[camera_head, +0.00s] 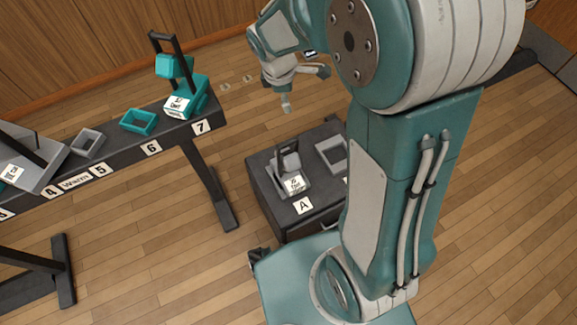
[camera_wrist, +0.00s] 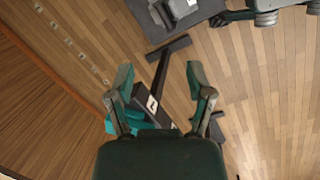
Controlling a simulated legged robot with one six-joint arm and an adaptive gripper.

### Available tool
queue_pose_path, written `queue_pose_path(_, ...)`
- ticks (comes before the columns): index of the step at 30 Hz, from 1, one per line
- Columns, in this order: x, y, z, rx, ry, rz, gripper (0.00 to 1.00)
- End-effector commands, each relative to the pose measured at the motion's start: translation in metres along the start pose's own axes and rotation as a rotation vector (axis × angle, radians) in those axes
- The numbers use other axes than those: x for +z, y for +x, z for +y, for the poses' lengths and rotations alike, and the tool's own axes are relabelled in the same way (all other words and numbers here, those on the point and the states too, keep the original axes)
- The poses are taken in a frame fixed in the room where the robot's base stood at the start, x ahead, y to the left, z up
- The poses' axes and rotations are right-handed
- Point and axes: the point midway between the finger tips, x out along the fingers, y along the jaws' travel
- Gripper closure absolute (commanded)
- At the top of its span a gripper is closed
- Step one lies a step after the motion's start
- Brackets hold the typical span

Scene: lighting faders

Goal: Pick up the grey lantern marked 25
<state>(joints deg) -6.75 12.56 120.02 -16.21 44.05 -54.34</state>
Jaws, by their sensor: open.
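A grey lantern (camera_head: 290,172) with a dark handle and a white label stands upright on a low dark cabinet (camera_head: 318,206), beside the tag A. Its label is too small to read surely. Another grey lantern (camera_head: 36,163) is partly cut off at the left edge, on the long bench. My gripper (camera_head: 304,88) is raised above and behind the cabinet, apart from both lanterns, open and empty. In the wrist view its fingers (camera_wrist: 159,72) are spread, with floor and the bench end beyond. A grey object (camera_wrist: 178,8) at the top there may be the cabinet lantern.
The long dark bench (camera_head: 125,160) has numbered tags. A teal lantern (camera_head: 183,92) stands at 7, with a teal tray (camera_head: 138,122) and a grey tray (camera_head: 87,143) further left. Another grey tray (camera_head: 332,155) sits right of the cabinet lantern. Wooden floor lies between bench and cabinet.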

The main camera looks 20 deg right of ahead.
Motion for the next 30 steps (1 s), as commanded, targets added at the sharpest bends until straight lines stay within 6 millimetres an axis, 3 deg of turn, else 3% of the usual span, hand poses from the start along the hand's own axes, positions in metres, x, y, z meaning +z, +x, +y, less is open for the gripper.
queue_pose_path(9,-0.032,0.086,0.012,-0.090,-0.383,-0.067,0.32)
queue_pose_path(15,-0.045,0.132,0.012,-0.137,-0.583,-0.086,0.32)
queue_pose_path(23,-0.050,0.158,0.009,-0.158,-0.667,-0.094,0.32)
queue_pose_path(30,-0.044,0.195,0.004,-0.158,-0.664,-0.094,0.32)
